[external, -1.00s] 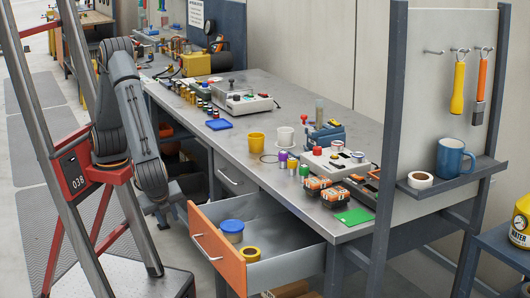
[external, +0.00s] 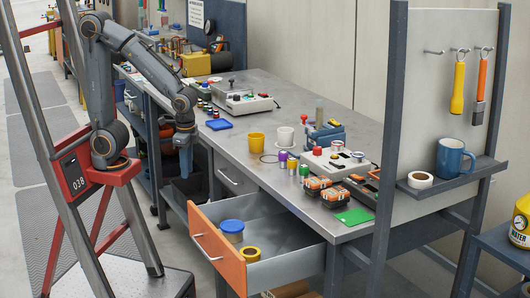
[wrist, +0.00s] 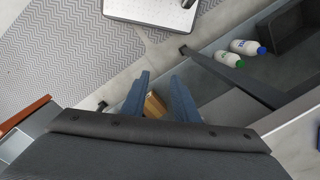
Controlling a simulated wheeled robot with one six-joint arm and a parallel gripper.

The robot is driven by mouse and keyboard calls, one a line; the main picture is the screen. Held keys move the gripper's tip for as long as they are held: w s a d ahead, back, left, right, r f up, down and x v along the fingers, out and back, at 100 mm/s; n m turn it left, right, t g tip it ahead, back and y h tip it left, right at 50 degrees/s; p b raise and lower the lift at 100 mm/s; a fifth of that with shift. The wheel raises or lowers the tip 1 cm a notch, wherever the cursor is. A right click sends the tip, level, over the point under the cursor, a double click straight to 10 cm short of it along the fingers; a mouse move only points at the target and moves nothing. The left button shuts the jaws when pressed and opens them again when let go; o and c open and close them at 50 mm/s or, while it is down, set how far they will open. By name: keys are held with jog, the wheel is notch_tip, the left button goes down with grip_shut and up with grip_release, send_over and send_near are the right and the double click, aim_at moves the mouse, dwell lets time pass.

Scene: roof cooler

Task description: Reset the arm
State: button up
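My arm (external: 140,52) is raised and bent, reaching from its mount toward the left side of the workbench (external: 235,143). My gripper (external: 185,168) hangs pointing down in front of the bench edge, left of the open orange-fronted drawer (external: 219,247). In the wrist view my gripper (wrist: 160,80) shows two blue fingers spread apart, with nothing held between them. A brown box (wrist: 155,106) shows in the gap, seemingly farther below. The drawer holds a blue-lidded tub (external: 231,230) and a yellow roll-like item (external: 250,254).
The drawer juts out from the bench. Batteries, cups and devices crowd the bench top, including a yellow cup (external: 256,142) and a blue tray (external: 219,124). Two bottles (wrist: 247,47) lie on a lower shelf. Patterned floor mats (wrist: 70,60) lie clear.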

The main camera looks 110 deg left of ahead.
jog(key=s+d+r+p, duration=0.2)
jog(key=d+r+p, duration=0.2)
jog(key=p, duration=0.9)
notch_tip(320, 180, up, 3)
jog(key=shift+s+d+f+m+t+h, duration=0.2)
jog(key=shift+m+t+h, duration=0.1)
jog(key=shift+h, duration=0.1)
jog(key=o, duration=1.2)
jog(key=shift+c, duration=0.2)
jog(key=o, duration=0.7)
jog(key=shift+w+r, duration=0.1)
jog(key=shift+r, duration=0.2)
notch_tip(320, 180, up, 4)
jog(key=w+d+f+m+t+y+b, duration=0.15)
jog(key=w+d+m+y+b, duration=0.35)
jog(key=w+d+m+y, duration=0.9)
jog(key=s+d+r+m+t+h+b, duration=0.1)
jog(key=d+m+t, duration=0.55)
jog(key=d, duration=1.05)
jog(key=s+d+r+m+t+b, duration=0.15)
jog(key=d+m+t, duration=0.45)
jog(key=d, duration=1.1)
notch_tip(320, 180, down, 18)
jog(key=g, duration=0.1)
jog(key=p+x, duration=0.2)
jog(key=x, duration=0.9)
jog(key=shift+f, duration=0.4)
